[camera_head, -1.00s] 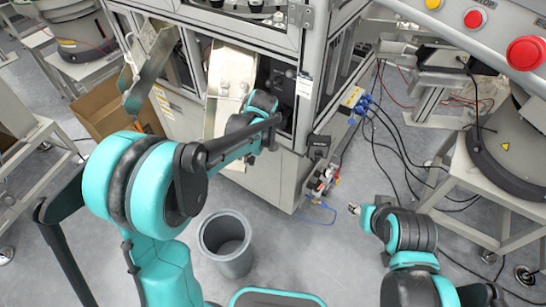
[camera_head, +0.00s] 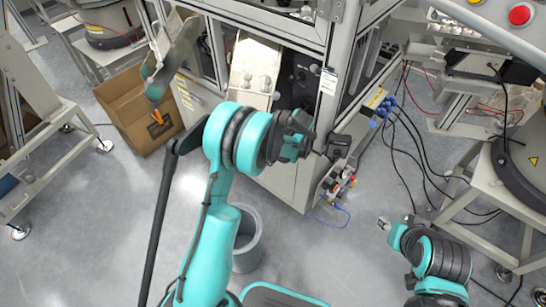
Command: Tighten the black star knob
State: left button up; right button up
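The dark panel (camera_head: 296,90) of the cabinet stands open to view behind my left arm. Small black round parts show on it, and one of them (camera_head: 301,76) may be the black star knob, but it is too small for its star shape to be clear. My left gripper (camera_head: 298,143) is at the dark end of the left arm, in front of and below the panel in the picture. Its fingers cannot be made out, nor any contact. My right gripper (camera_head: 384,223) is low over the floor at right, away from the cabinet. Its small fingertips do not show a clear gap.
A light metal chute (camera_head: 254,68) stands left of the panel. A cardboard box (camera_head: 128,112) stands on the floor at left. A grey bin (camera_head: 248,250) is behind my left arm. Blue connectors and cables (camera_head: 388,108) hang by the cabinet's right side.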

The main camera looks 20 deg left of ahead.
pick_arm(q)
jog(key=shift+a+f, duration=0.1)
jog(key=c, duration=1.2)
jog(key=shift+o, duration=0.2)
jog(key=g, duration=0.4)
jog(key=shift+w+m, duration=0.3)
jog(key=shift+m, duration=0.1)
jog(key=o, duration=1.2)
jog(key=shift+c, duration=0.2)
notch_tip(320, 180, up, 10)
